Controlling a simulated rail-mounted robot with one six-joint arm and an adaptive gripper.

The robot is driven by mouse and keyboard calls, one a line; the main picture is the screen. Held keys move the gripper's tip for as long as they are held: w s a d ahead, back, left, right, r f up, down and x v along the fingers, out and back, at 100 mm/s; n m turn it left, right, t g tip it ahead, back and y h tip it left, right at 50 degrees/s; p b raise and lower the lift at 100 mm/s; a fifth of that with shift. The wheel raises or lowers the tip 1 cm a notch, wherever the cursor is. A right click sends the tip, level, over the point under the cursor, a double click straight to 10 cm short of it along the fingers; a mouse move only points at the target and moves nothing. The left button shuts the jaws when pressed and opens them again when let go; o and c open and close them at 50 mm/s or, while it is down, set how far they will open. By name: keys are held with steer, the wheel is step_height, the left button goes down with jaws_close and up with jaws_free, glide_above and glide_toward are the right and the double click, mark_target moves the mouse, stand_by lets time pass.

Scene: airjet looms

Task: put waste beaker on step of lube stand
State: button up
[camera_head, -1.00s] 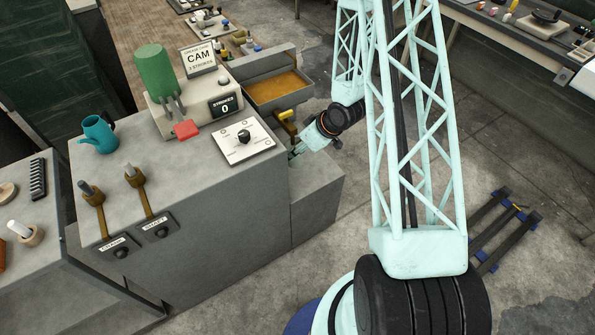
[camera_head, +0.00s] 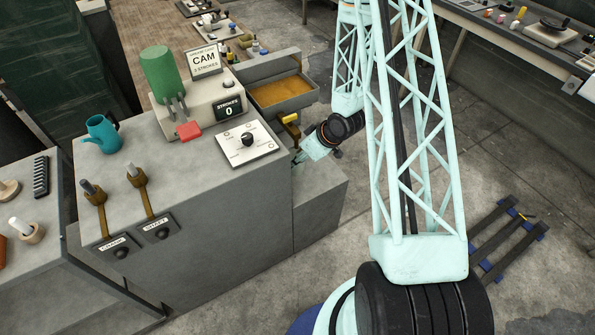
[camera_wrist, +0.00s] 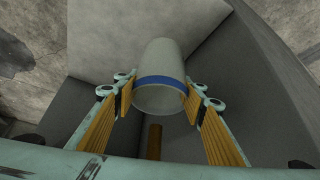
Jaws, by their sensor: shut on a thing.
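The waste beaker (camera_wrist: 158,58) is a pale, translucent cup with a blue band, seen in the wrist view. My gripper (camera_wrist: 158,98) has its orange-padded fingers on both sides of it and is shut on it. In the head view my gripper (camera_head: 299,157) is low beside the right side of the grey lube stand (camera_head: 200,235), at its lower step (camera_head: 322,190). The beaker is hard to make out there, hidden by the stand and the arm. A pale grey surface lies behind the beaker in the wrist view; I cannot tell whether they touch.
A tray of amber liquid (camera_head: 285,92) and a yellow-topped spout (camera_head: 289,119) stand close above my gripper. The stand's top holds a teal jug (camera_head: 102,133), a green cylinder (camera_head: 160,72) and a dial plate (camera_head: 247,144).

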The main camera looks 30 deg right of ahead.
mark_target(297, 168)
steer(key=shift+f+b, duration=0.3)
steer(key=shift+f, duration=1.2)
steer(key=shift+f, duration=0.1)
steer(key=shift+f+b, duration=0.45)
steer(key=shift+f, duration=1.35)
steer(key=shift+f, duration=0.15)
steer(key=o, duration=0.9)
steer(key=shift+s+d+r, duration=0.15)
steer(key=shift+r, duration=0.4)
steer(key=shift+p+v, duration=1.15)
steer(key=shift+v, duration=4.4)
steer(key=shift+r, duration=0.1)
